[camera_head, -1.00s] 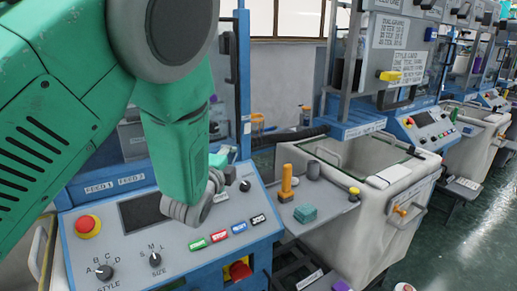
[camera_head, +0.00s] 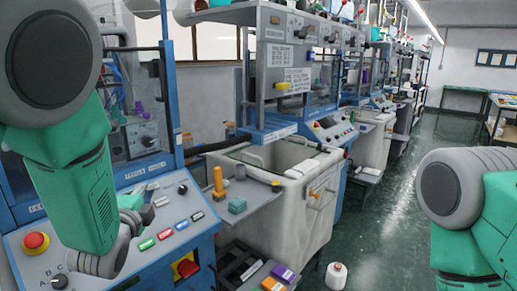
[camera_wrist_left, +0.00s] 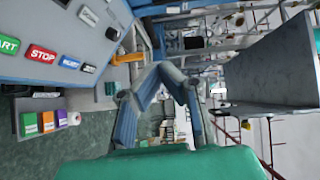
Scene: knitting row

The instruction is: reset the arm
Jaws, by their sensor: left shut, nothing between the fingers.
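My left arm (camera_head: 75,170), green with grey joints, comes in from the left in the head view and hangs in front of the blue-framed control panel (camera_head: 165,205). My left gripper (camera_head: 147,214) is mostly hidden behind the forearm. In the left wrist view my left gripper (camera_wrist_left: 163,74) has its fingers converging at the tips, shut and empty. The panel's START, STOP and other coloured buttons (camera_wrist_left: 43,54) are at the left of that view, apart from the fingers. My right arm (camera_head: 465,215) shows at the right edge of the head view; its gripper is out of frame.
A red emergency knob (camera_head: 36,241) is on the panel. A side shelf holds an orange peg (camera_head: 218,181) and a teal block (camera_head: 237,205). A white bin (camera_head: 290,205) stands beyond it. A white bottle (camera_head: 336,275) is on the floor. The aisle (camera_head: 390,200) is clear.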

